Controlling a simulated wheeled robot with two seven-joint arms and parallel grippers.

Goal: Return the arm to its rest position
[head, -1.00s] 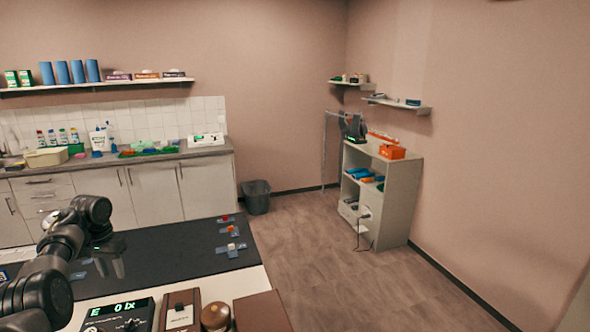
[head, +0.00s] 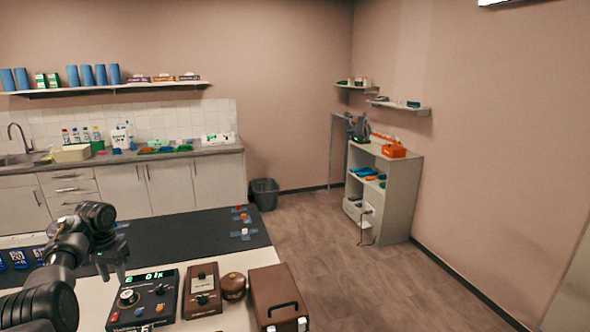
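My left arm comes in from the lower left in the head view. Its gripper (head: 113,264) points down above the white front part of the table, near the edge of the black mat (head: 190,236). The fingers are small and dark, with a gap between them and nothing seen held there. My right arm and gripper are out of view.
Open floor (head: 335,260) lies right of the table.

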